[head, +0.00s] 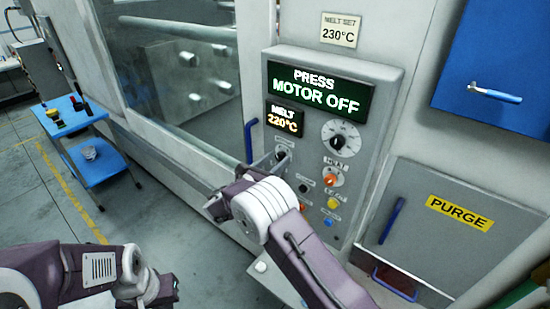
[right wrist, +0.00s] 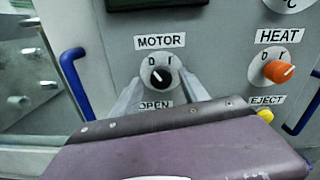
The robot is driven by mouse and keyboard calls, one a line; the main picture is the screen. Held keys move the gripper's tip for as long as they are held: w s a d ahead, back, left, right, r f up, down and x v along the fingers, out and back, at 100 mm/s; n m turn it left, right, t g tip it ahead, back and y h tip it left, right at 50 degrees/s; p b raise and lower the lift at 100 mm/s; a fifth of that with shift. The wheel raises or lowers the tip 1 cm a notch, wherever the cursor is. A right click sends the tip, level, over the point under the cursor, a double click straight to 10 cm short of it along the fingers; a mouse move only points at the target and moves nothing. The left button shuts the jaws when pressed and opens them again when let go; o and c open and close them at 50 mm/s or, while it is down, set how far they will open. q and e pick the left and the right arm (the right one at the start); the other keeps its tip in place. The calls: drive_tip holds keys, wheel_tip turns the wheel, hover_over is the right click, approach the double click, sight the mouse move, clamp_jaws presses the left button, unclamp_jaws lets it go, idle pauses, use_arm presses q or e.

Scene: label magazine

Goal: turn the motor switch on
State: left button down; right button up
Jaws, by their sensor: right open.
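The motor switch (right wrist: 159,77) is a round dial with a black knob under a MOTOR label in the right wrist view. Its white mark points up and left, toward the 0. In the head view the switch (head: 281,154) is partly hidden by my right gripper. My right gripper (right wrist: 160,84) is open, its two fingers pointing at the panel on either side of the knob. I cannot tell whether they touch it. The display (head: 318,93) reads PRESS MOTOR OFF. My left arm is at the bottom left of the head view; its gripper's jaws cannot be made out.
The control panel (head: 390,76) also carries an orange HEAT knob (right wrist: 280,72), a yellow EJECT button (right wrist: 265,115) and a large dial (head: 340,139). A blue handle (right wrist: 74,82) stands left of the switch. A PURGE door (head: 420,250) is at the right.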

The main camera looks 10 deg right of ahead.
drive_tip(key=shift+s+r, duration=0.1)
drive_tip(key=shift+s, duration=0.15)
drive_tip(key=shift+w, duration=0.1)
clamp_jaws()
drive_tip(key=shift+f+b, duration=0.2)
drive_tip(key=shift+b, duration=0.2)
drive_tip(key=m+b, duration=0.4)
drive_tip(key=b, duration=0.2)
drive_tip(key=m+b, duration=0.3)
drive_tip(key=b, duration=0.3)
drive_tip(key=m+b, duration=0.4)
drive_tip(key=b, duration=0.2)
drive_tip(key=shift+f+m, duration=0.25)
drive_tip(key=shift+m, duration=0.05)
drive_tip(key=shift+w+r+m+b, duration=0.1)
drive_tip(key=shift+r+m+b, duration=0.05)
drive_tip(key=shift+m+b, duration=0.6)
drive_tip(key=shift+r+m+b, duration=0.15)
drive_tip(key=shift+m+b, duration=0.5)
drive_tip(key=shift+b, duration=0.1)
drive_tip(key=shift+h, duration=0.3)
unclamp_jaws()
